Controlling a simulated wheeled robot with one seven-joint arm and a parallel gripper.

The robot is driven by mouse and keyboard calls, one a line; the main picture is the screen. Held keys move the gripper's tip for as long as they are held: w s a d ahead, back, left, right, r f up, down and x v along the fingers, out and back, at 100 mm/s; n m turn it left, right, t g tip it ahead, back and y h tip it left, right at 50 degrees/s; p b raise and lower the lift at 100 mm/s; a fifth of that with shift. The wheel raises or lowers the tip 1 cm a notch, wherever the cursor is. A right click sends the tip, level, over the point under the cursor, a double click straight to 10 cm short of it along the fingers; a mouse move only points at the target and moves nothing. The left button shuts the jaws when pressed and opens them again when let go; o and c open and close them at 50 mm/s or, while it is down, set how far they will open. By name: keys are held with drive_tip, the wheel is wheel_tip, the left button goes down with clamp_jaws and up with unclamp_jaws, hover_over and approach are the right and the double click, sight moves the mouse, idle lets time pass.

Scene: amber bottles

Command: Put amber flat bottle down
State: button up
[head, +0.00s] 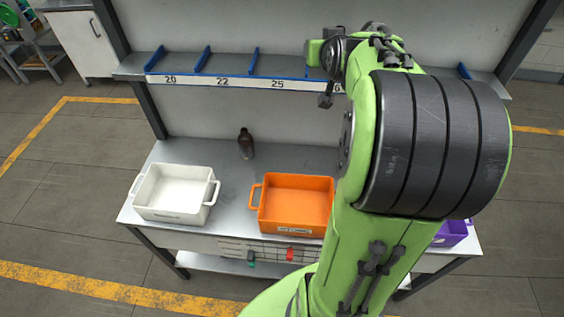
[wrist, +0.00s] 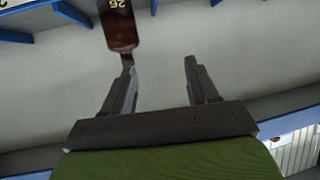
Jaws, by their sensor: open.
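An amber flat bottle (wrist: 120,28) shows at the top of the wrist view, with its narrow neck towards my gripper. Part of it is cut off by the picture's top edge. A number, upside down, shows at its far end. My gripper (wrist: 159,66) is open, with nothing between its fingers. The left finger's tip is at the bottle's neck in the picture; I cannot tell whether they touch. In the head view a dark amber bottle (head: 246,145) stands upright at the back of the grey table (head: 300,160). My arm hides the gripper's surroundings there.
A shelf with blue dividers (head: 202,58) and a numbered strip (head: 235,82) runs above the table. A white crate (head: 172,217) and an orange crate (head: 293,229) stand at the table's front. A purple crate (head: 452,234) is mostly hidden by my arm.

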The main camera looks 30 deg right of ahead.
drive_tip(key=s+a+f+n+g+y, duration=0.25)
drive_tip(key=s+a, duration=0.45)
drive_tip(key=a, duration=0.6)
drive_tip(key=s+a+f+n+g+y, duration=0.1)
drive_tip(key=s+a+f+n+y, duration=0.15)
drive_tip(key=s+a, duration=0.7)
drive_tip(key=s+a+f+n+g+y+b, duration=0.1)
drive_tip(key=s+a+f+b, duration=0.3)
drive_tip(key=f, duration=0.4)
drive_tip(key=shift+s+a+f+g, duration=0.15)
drive_tip(key=shift+s+a+g, duration=0.6)
drive_tip(key=shift+s, duration=0.25)
drive_tip(key=shift+d, duration=0.1)
